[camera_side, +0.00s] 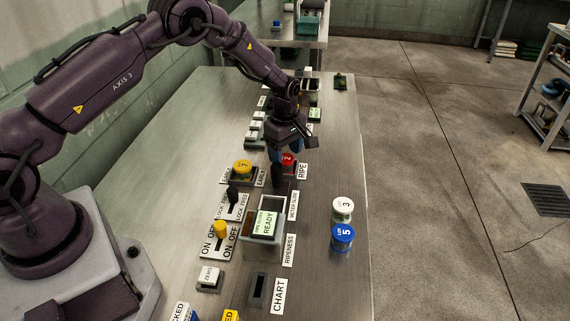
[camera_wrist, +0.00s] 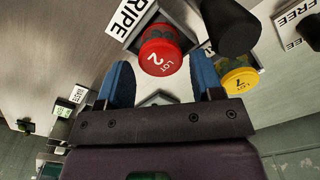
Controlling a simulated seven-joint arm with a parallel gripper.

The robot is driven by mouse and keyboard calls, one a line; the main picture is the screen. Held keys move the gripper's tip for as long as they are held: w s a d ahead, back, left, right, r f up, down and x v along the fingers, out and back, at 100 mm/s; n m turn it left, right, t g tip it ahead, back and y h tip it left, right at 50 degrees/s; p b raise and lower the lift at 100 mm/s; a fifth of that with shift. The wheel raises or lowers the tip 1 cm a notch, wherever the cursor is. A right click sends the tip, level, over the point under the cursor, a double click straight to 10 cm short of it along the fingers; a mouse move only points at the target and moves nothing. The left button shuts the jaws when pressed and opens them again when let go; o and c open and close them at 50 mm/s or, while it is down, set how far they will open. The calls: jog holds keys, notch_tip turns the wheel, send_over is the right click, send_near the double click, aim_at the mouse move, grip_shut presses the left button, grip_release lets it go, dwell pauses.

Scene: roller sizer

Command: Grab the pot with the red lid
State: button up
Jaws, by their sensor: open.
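The pot with the red lid (camera_wrist: 158,55), marked LOT 2, stands in a holder beside the RIPE label. It also shows in the side view (camera_side: 289,158), partly hidden by my gripper. My gripper (camera_side: 276,155) is low over the bench, just left of the red lid. In the wrist view my gripper (camera_wrist: 162,68) is open, its two blue fingers apart, with the red lid seen between and beyond their tips. Nothing is held. I cannot tell whether a finger touches the pot.
A dark upright cylinder (camera_wrist: 230,25) stands close beside the red pot. A yellow-lidded pot (camera_side: 243,167) sits in the EARLY holder. White-lidded (camera_side: 343,206) and blue-lidded (camera_side: 342,235) pots stand at the right edge. The READY display box (camera_side: 265,222) and switches are nearer the camera.

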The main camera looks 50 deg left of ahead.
jog(key=shift+f, duration=1.3)
jog(key=c, duration=0.7)
jog(key=shift+o, duration=0.2)
